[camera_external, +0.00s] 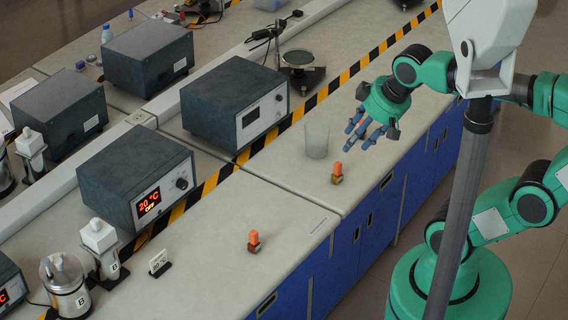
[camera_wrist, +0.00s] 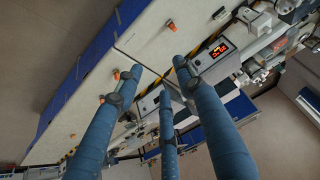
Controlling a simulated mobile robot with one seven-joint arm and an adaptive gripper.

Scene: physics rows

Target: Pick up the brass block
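A small block with a brass-coloured base (camera_external: 336,180) and an orange top stands upright on the bench near its front edge. A second block with a darker reddish base (camera_external: 254,247) and orange top stands further left. My three-fingered gripper (camera_external: 364,130) is above the bench, up and to the right of the brass block and apart from it. Its blue fingers are spread and appear empty. In the wrist view, an orange top (camera_wrist: 117,75) shows beside the left finger, whose fingers partly hide that area. Another small orange-topped block (camera_wrist: 171,25) is further up.
A clear beaker (camera_external: 317,140) stands just behind the brass block. Grey boxes with displays (camera_external: 236,103) line the bench beyond the black-and-yellow tape (camera_external: 300,108). The bench between the two blocks is clear.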

